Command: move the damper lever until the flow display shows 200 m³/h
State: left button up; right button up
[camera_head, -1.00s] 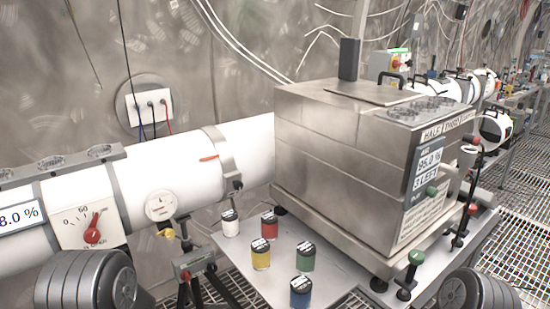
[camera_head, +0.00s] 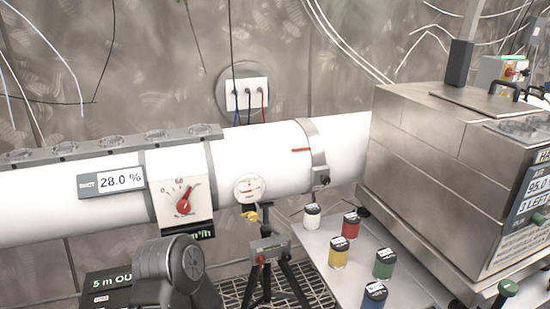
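A red pointer handle (camera_head: 184,206) sits on a white scale plate (camera_head: 180,197) on the white duct, left of centre. Neither gripper's fingers show.
A "DUCT" display (camera_head: 113,181) reads 28.0 %. A round gauge (camera_head: 249,189) hangs on the duct. A small tripod (camera_head: 268,254) stands in front. Several coloured jars (camera_head: 340,253) stand on a steel plate (camera_head: 316,240) beside a large steel box (camera_head: 440,170). A black "5 m" sign (camera_head: 108,281) is lower left.

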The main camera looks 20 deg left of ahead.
aim_at(183, 205)
jog(key=u, duration=1.2)
